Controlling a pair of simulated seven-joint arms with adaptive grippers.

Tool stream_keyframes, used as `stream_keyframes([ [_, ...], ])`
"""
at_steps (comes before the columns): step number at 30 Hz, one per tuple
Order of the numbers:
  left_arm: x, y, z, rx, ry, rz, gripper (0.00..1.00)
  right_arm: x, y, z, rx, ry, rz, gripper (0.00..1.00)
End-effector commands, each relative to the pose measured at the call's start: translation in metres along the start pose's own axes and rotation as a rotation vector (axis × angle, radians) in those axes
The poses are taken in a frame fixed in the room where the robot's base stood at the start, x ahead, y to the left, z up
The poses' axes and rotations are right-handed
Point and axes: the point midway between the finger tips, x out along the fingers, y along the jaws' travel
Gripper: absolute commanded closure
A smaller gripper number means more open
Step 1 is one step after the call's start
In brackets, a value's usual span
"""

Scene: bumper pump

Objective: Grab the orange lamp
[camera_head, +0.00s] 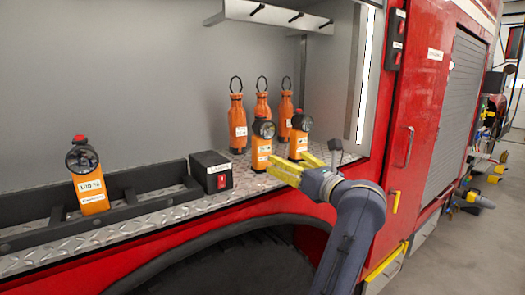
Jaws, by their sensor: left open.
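Several orange lamps with round black heads and white labels are in view. One orange lamp (299,146) stands upright on the metal ledge right beside my left gripper. A second orange lamp (261,151) stands just left of it. A third orange lamp (92,192) leans at the far left, in a black rack. My left gripper (287,164) has yellow fingers, is open and holds nothing. Its fingers lie at the front edge of the ledge, close to the bases of the two right lamps. I cannot tell whether they touch. My right gripper is not in view.
Several orange bottles with black loops (237,122) stand behind the right lamps. A black box with a red switch (211,172) sits between the black rack (146,179) and the lamps. A grey shelf (272,13) hangs above. The red door post (415,110) is at right.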

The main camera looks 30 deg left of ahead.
Motion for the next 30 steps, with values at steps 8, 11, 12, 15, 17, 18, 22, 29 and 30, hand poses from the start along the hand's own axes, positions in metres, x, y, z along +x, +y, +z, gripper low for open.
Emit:
stream_keyframes([
  [8,0.007,-0.011,-0.001,-0.118,0.088,-0.073,0.22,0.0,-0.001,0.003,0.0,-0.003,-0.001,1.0],
  [11,0.024,-0.011,-0.002,-0.117,0.086,-0.071,0.22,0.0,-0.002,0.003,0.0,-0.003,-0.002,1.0],
  [12,0.031,-0.012,-0.002,-0.116,0.086,-0.071,0.22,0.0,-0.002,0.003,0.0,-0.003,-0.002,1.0],
  [15,0.05,-0.013,-0.004,-0.114,0.086,-0.07,0.22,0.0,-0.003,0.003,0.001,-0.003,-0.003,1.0],
  [17,0.061,-0.014,-0.005,-0.115,0.085,-0.07,0.22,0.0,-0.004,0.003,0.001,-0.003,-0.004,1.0],
  [18,0.068,-0.015,-0.005,-0.114,0.085,-0.07,0.22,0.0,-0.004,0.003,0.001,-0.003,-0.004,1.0],
  [22,0.088,-0.017,-0.007,-0.113,0.085,-0.07,0.22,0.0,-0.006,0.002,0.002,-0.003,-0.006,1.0],
  [29,0.111,-0.019,-0.009,-0.114,0.085,-0.072,0.22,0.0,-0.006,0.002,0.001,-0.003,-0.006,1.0],
  [30,0.113,-0.019,-0.009,-0.114,0.085,-0.072,0.22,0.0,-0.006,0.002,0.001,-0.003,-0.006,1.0],
])
